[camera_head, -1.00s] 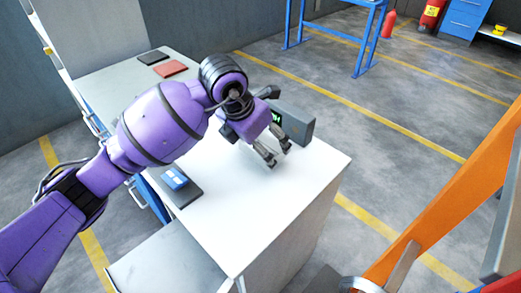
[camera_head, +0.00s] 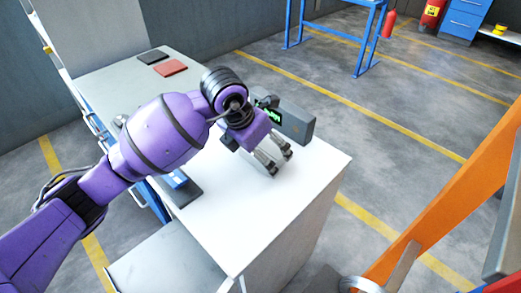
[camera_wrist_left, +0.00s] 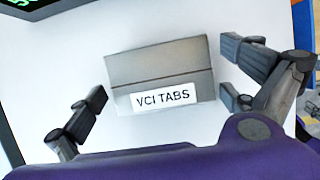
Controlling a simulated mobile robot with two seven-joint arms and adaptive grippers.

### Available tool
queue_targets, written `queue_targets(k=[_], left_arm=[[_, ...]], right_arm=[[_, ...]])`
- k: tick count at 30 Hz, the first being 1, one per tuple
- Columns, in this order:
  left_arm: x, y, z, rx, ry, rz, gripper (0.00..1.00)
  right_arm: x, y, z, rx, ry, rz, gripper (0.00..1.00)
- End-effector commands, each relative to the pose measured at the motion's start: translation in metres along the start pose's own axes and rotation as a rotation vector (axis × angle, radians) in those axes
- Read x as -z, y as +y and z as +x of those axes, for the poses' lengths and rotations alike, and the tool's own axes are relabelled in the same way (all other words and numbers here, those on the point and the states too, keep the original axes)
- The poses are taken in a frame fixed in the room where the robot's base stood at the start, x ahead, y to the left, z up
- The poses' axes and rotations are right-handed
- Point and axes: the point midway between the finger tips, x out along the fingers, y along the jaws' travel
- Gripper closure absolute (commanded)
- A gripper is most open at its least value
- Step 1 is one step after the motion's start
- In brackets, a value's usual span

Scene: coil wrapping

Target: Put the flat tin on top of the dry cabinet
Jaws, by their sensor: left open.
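The flat tin (camera_wrist_left: 159,68) is a grey, box-like thing with a white label reading "VCI TABS". In the left wrist view it lies on a white surface, between the spread fingers of my left gripper (camera_wrist_left: 164,88), with a gap on each side. In the head view my left gripper (camera_head: 279,161) is low over the white top (camera_head: 235,225) of a cabinet-like block, and the tin is hidden or cannot be made out. No marking shows whether this block is the dry cabinet. My right gripper is not in view.
A dark grey box (camera_head: 294,124) with a green display stands just behind the left gripper. A blue item (camera_head: 177,180) on a dark pad sits at the left edge. Red (camera_head: 171,68) and black (camera_head: 152,56) flat pieces lie farther back. The front white top is clear.

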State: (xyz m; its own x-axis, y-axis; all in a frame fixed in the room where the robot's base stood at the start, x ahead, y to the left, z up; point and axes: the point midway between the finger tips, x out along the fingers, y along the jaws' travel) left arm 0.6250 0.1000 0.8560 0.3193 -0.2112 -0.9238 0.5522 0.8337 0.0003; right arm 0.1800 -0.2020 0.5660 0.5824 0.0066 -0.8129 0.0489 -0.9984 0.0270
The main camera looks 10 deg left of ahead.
Motion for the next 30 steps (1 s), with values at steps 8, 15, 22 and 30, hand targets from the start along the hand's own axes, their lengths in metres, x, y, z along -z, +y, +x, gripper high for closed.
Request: queue_targets(k=[8,15,22,30], left_arm=[[-0.003,0.001,-0.034,-0.004,-0.005,0.003,0.00],[-0.003,0.001,-0.086,-0.003,-0.004,0.002,0.00],[-0.002,0.000,-0.117,-0.001,-0.001,0.001,0.00],[-0.001,0.000,-0.123,0.000,0.000,0.000,0.00]], right_arm=[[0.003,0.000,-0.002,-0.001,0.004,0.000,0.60],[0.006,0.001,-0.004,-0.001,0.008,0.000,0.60],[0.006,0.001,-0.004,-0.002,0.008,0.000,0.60],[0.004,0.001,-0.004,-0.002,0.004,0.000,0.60]])
